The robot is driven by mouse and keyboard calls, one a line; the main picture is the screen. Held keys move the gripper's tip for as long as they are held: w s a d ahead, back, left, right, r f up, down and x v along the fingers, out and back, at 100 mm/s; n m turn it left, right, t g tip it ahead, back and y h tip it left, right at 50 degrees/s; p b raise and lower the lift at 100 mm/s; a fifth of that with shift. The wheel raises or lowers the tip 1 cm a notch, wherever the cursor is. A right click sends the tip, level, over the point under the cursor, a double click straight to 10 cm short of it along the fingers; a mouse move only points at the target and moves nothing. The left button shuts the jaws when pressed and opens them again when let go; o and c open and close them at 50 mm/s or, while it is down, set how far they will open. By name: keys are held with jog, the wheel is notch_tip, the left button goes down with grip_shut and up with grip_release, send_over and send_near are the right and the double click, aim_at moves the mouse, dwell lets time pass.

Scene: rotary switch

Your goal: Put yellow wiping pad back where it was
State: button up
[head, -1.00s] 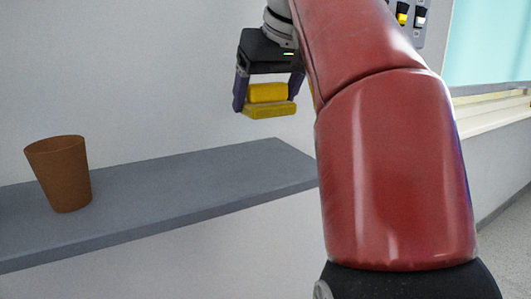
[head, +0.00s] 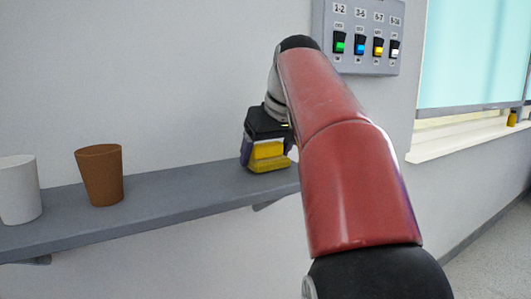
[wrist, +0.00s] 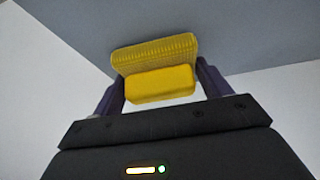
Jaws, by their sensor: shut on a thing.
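The yellow wiping pad (head: 268,157) has a block-shaped grip on top and a wider, ribbed base. My gripper (head: 267,150) is shut on the pad's grip, with a dark finger on each side. The gripper and pad are at the right end of the grey shelf (head: 165,207), close over its surface. In the wrist view the pad (wrist: 158,75) sits between the fingertips, with the shelf (wrist: 255,35) beyond it. I cannot tell whether the pad's base touches the shelf.
A brown cup (head: 100,176) and a white cup (head: 18,190) stand on the shelf to the left. The shelf between the brown cup and my gripper is clear. A switch panel (head: 362,38) hangs on the wall above right. A window sill (head: 470,137) is at the right.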

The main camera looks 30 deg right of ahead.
aim_at(270, 143)
jog(key=shift+f, duration=0.2)
jog(key=o, duration=1)
jog(key=shift+c, duration=0.2)
jog(key=v, duration=0.3)
jog(key=p+v, duration=0.1)
jog(key=v, duration=0.2)
jog(key=shift+w+d+r, duration=0.2)
jog(key=shift+v, duration=0.85)
jog(key=shift+s, duration=0.1)
